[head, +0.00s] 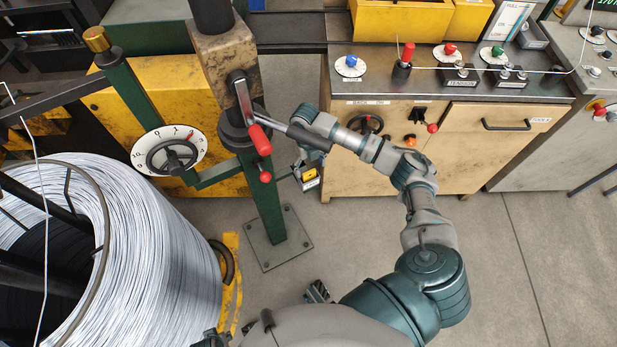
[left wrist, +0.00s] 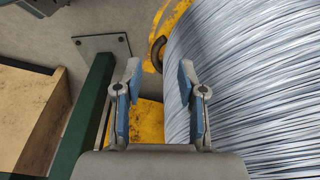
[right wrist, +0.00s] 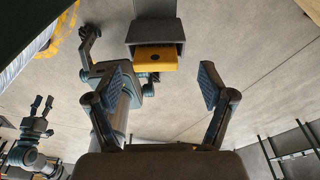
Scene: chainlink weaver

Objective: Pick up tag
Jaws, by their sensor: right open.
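I take a small yellow piece in a dark grey holder to be the tag; no writing on it is readable. In the head view this tag (head: 309,176) is beside the green post, just below my right wrist. In the right wrist view the yellow tag (right wrist: 155,58) is ahead of the fingers, near the top middle. My right gripper (right wrist: 163,86) is open and empty, with the tag beyond its fingertips. In the head view its fingers are mostly hidden by the wrist. My left gripper (left wrist: 161,85) is open and empty above the floor.
A large wire coil (head: 165,240) stands at the left. The green post (head: 264,205) with red-handled levers is close to my right wrist. A wooden cabinet (head: 465,150) with a control top stands behind. The floor (head: 490,270) at the right is clear.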

